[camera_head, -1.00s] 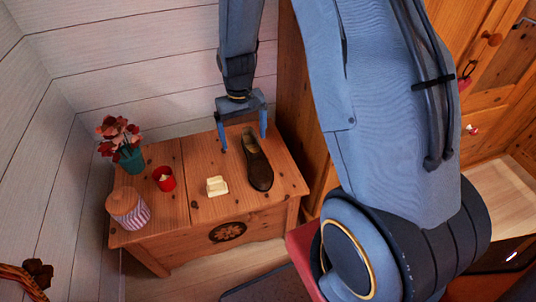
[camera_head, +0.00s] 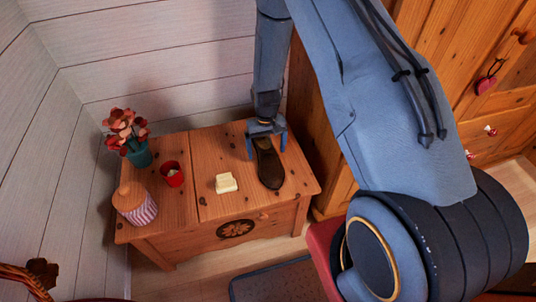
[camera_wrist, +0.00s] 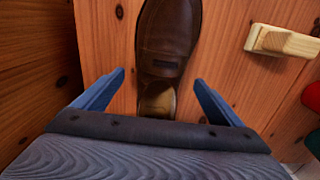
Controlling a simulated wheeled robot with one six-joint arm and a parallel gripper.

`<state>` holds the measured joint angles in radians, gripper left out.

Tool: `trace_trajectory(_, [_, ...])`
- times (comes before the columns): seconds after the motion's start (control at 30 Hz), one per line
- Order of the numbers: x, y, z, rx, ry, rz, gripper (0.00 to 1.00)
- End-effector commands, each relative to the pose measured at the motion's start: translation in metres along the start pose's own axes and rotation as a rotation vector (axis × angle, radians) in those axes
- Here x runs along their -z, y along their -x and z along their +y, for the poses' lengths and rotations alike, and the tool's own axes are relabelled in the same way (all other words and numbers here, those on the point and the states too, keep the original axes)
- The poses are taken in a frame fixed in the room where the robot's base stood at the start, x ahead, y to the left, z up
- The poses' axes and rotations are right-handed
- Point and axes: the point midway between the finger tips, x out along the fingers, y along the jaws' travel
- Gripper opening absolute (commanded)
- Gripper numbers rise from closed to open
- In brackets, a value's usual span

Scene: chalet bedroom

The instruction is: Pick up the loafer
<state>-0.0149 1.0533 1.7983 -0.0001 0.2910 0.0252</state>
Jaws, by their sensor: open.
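The brown loafer (camera_head: 269,168) lies on the right part of the wooden chest top, its toe toward the front edge. My gripper (camera_head: 267,152) is open over the heel end, with one blue finger on each side of the shoe. In the wrist view the loafer (camera_wrist: 168,40) runs up from between the open fingers, and its opening shows near my gripper (camera_wrist: 157,88). Both fingers appear apart from the shoe. The rearmost part of the heel is hidden by my gripper.
The wooden chest (camera_head: 212,207) also bears a cream block (camera_head: 226,183), a red cup (camera_head: 172,174), a striped jar with a wooden lid (camera_head: 135,204) and a potted red flower (camera_head: 130,137). A wooden cabinet (camera_head: 450,60) stands to the right. The wall is close behind.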

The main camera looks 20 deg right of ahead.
Motion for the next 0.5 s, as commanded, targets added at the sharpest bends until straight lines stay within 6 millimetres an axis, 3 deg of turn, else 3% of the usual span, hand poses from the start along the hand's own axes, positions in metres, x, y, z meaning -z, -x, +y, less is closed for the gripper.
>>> trace_trajectory(0.17, [0.000,-0.020,0.001,0.000,-0.001,0.000,0.90])
trace_trajectory(0.43, [0.001,-0.022,0.001,0.000,-0.002,0.001,0.90])
trace_trajectory(0.5, [0.001,-0.022,0.001,0.000,-0.002,0.001,0.82])
